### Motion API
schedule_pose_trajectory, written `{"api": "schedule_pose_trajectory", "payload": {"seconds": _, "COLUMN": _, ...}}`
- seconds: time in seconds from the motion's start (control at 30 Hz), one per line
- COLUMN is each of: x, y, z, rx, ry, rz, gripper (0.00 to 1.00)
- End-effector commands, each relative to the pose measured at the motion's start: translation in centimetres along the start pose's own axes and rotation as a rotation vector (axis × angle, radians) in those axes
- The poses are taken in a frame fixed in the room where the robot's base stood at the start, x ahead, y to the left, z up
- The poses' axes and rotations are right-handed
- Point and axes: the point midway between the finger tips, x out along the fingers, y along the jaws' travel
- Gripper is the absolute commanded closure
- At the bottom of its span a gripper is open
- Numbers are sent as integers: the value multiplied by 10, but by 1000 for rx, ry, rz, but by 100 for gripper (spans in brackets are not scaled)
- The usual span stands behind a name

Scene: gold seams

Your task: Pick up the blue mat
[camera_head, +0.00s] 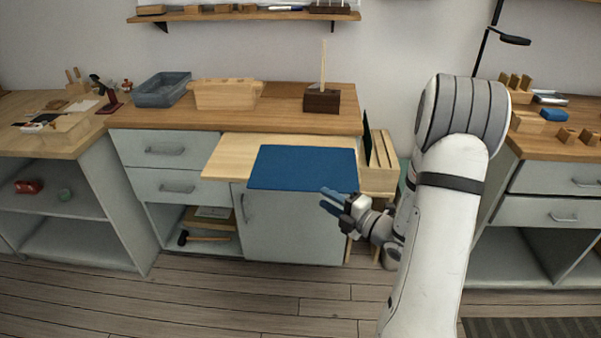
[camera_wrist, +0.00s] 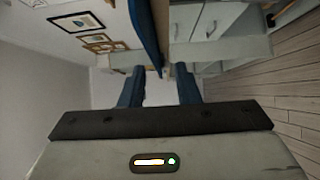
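The blue mat (camera_head: 302,165) lies flat on a pale pull-out board (camera_head: 228,158), its front edge at or slightly past the board's front. My gripper (camera_head: 333,200) has blue fingers and is in front of the mat's right front corner, pointing left in the head view. In the wrist view the gripper (camera_wrist: 159,70) is open, with a gap between its fingers. There the mat (camera_wrist: 146,30) shows nearly edge-on, and its near end lines up with that gap. I cannot tell whether the fingertips touch it. Nothing is held.
The worktop behind holds a grey-blue bin (camera_head: 162,90), a wooden box (camera_head: 225,95) and a dark block (camera_head: 322,100) with an upright stick. A wooden rack (camera_head: 379,170) stands right of the board. Cabinet doors (camera_head: 295,225) are below. The floor in front is clear.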

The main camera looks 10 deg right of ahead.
Motion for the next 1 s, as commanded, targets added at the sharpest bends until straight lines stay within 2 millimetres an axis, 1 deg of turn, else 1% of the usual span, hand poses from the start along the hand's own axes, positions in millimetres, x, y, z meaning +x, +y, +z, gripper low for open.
{"api": "schedule_pose_trajectory", "payload": {"seconds": 0.03, "x": 7, "y": 0, "z": -1, "rx": 0, "ry": 3, "rz": 1, "gripper": 71}}
{"api": "schedule_pose_trajectory", "payload": {"seconds": 0.27, "x": 33, "y": 3, "z": -2, "rx": -4, "ry": 5, "rz": 1, "gripper": 71}}
{"api": "schedule_pose_trajectory", "payload": {"seconds": 0.4, "x": 55, "y": 6, "z": -3, "rx": -4, "ry": 6, "rz": 0, "gripper": 71}}
{"api": "schedule_pose_trajectory", "payload": {"seconds": 0.5, "x": 66, "y": 6, "z": -2, "rx": -4, "ry": 4, "rz": 0, "gripper": 71}}
{"api": "schedule_pose_trajectory", "payload": {"seconds": 0.6, "x": 70, "y": 6, "z": -2, "rx": -3, "ry": 2, "rz": -1, "gripper": 71}}
{"api": "schedule_pose_trajectory", "payload": {"seconds": 0.8, "x": 70, "y": 6, "z": -2, "rx": -3, "ry": 1, "rz": -1, "gripper": 71}}
{"api": "schedule_pose_trajectory", "payload": {"seconds": 1.0, "x": 69, "y": 6, "z": -2, "rx": -3, "ry": 1, "rz": -1, "gripper": 87}}
